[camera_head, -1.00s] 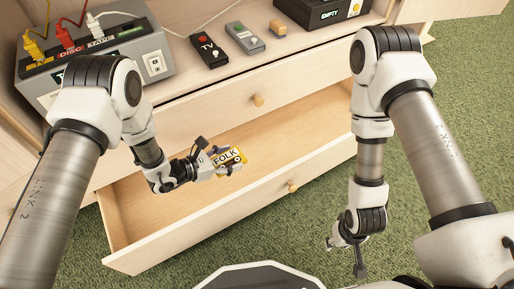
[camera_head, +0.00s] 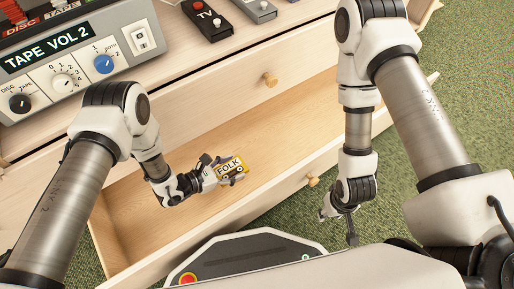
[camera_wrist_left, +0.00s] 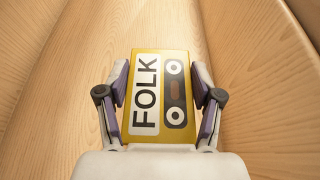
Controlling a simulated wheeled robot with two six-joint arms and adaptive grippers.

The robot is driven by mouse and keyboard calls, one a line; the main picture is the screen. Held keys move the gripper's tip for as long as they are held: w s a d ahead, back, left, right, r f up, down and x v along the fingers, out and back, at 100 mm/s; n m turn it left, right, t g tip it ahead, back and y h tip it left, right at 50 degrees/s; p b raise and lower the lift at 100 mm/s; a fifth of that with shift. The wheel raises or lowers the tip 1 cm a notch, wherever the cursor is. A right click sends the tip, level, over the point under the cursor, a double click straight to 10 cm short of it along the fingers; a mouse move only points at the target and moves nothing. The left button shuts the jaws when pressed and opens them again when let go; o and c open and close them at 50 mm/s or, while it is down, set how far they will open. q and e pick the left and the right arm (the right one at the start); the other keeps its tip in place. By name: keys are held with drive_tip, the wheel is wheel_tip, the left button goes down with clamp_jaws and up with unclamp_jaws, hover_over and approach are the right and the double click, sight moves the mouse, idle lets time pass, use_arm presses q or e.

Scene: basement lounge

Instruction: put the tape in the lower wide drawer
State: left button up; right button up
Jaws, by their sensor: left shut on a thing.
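The tape is a yellow cassette (camera_head: 232,168) with a white FOLK label; it also fills the middle of the left wrist view (camera_wrist_left: 160,92). My left gripper (camera_head: 226,170) is shut on it, one finger at each side edge. It holds the tape over the open lower wide drawer (camera_head: 150,215), within the drawer's outline. The drawer's wooden floor and walls show around the tape in the left wrist view; I cannot tell how high above the floor it is. My right gripper (camera_head: 338,226) hangs outside the drawer, right of its front; its fingers are too small to judge.
The upper drawer front with its knob (camera_head: 269,80) is closed above the open drawer. A control unit marked TAPE VOL 2 (camera_head: 70,62), a TV remote (camera_head: 207,20) and a grey remote (camera_head: 255,9) stand on the top. Green carpet (camera_head: 460,110) lies right. The drawer looks otherwise empty.

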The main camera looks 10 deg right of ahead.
use_arm(q)
wheel_tip(320, 180, down, 10)
drive_tip(key=b, duration=0.5)
drive_tip(key=shift+r+b, duration=0.1)
drive_tip(key=shift+b, duration=0.2)
drive_tip(key=shift+r, duration=0.1)
drive_tip(key=o, duration=1.1)
drive_tip(key=shift+o, duration=0.2)
